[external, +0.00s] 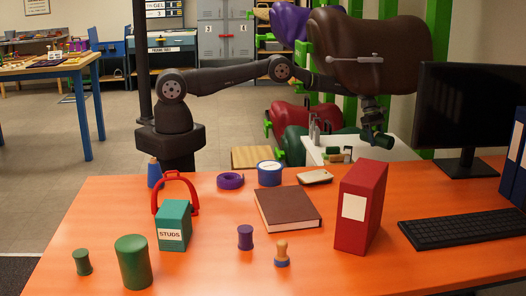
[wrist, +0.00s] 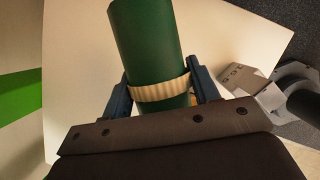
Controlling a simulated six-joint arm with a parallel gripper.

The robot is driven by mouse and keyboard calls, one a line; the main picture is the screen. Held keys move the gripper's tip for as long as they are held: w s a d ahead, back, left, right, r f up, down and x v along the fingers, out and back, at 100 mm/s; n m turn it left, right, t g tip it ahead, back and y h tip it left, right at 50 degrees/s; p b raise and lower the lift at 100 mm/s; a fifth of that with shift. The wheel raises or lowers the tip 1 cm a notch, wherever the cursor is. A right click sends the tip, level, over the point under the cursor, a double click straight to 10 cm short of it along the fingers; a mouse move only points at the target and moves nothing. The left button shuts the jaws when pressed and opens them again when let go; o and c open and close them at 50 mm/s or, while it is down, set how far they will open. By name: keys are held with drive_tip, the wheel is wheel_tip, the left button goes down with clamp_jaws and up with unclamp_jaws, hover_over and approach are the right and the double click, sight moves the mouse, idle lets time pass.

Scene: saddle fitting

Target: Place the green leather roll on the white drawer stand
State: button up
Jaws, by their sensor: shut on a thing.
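The green leather roll (wrist: 146,40) has a pale ribbed band around it. It sits between the two blue fingers of my gripper (wrist: 160,95), which is shut on it. In the external view my gripper (external: 374,128) holds the roll (external: 381,140) over the white drawer stand (external: 402,153), behind the orange table. The pale stand top (wrist: 75,65) lies behind the roll in the wrist view. I cannot tell the exact gap between the roll and the top. The stand's lower part is hidden by the table and the red binder.
Small items (external: 337,155) and grey metal tools (external: 314,133) are at the stand's left side. A grey metal object (wrist: 245,82) is near its edge in the wrist view. A brown saddle (external: 360,50) hangs above; a monitor (external: 470,110) stands to the right.

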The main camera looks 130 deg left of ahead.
drive_tip(key=s+a+f+n+g+y, duration=0.1)
drive_tip(key=s+a+f+n+y, duration=0.15)
drive_tip(key=s+a+n, duration=0.55)
drive_tip(key=s+a+f+n+y, duration=0.2)
drive_tip(key=s+a+f+n, duration=0.1)
drive_tip(key=s+a, duration=0.9)
drive_tip(key=shift+s+d+f, duration=0.25)
drive_tip(key=shift+d+f, duration=0.1)
drive_tip(key=shift+f, duration=0.85)
drive_tip(key=shift+s+d+f, duration=0.25)
drive_tip(key=shift+d+f, duration=0.15)
drive_tip(key=shift+f, duration=0.85)
drive_tip(key=shift+s+d+f, duration=0.25)
drive_tip(key=shift+d+f, duration=0.1)
drive_tip(key=shift+f, duration=0.85)
drive_tip(key=o, duration=1.1)
drive_tip(key=shift+v, duration=3.75)
